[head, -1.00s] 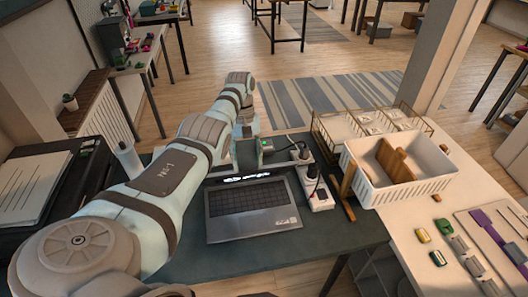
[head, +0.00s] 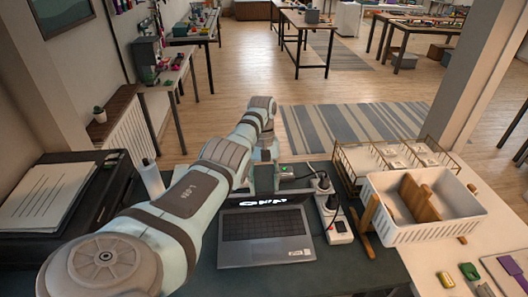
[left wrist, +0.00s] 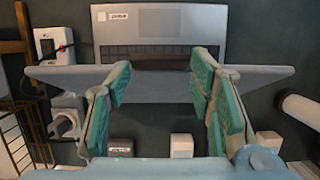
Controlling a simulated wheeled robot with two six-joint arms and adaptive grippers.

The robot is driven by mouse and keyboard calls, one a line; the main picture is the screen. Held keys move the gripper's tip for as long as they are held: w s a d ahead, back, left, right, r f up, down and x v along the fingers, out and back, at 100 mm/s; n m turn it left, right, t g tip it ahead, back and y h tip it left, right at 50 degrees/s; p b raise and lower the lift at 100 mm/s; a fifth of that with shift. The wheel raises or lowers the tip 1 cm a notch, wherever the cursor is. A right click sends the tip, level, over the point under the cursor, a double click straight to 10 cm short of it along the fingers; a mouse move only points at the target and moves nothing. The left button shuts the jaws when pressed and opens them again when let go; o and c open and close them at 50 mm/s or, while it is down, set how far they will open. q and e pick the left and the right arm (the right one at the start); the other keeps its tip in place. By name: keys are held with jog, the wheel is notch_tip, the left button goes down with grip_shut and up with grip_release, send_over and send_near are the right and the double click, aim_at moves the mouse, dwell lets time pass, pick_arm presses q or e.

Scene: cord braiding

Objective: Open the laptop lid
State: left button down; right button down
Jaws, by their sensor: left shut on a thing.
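The laptop stands on the dark table, its keyboard base (head: 264,238) toward me in the head view. Its lid (head: 262,200) is raised, and a strip of screen with white marks shows behind the keys. In the left wrist view the lid (left wrist: 265,79) crosses the picture as a grey band, with the keyboard (left wrist: 160,50) beyond it. My left gripper (head: 265,187) is at the middle of the lid's top edge and shut on it. In the left wrist view its green-padded fingers (left wrist: 161,75) stand either side of the lid's middle. My right gripper is not in view.
A power strip (head: 340,232) with plugs and cables is right of the laptop. A white basket (head: 430,232) and a wire rack (head: 385,158) stand further right. A pale cylinder (head: 150,180) is at the left. Bare table lies in front of the laptop.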

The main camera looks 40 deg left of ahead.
pick_arm(q)
jog(key=shift+r, duration=0.1)
jog(key=c, duration=1.6)
grip_release()
jog(key=shift+d, duration=0.1)
jog(key=o, duration=0.9)
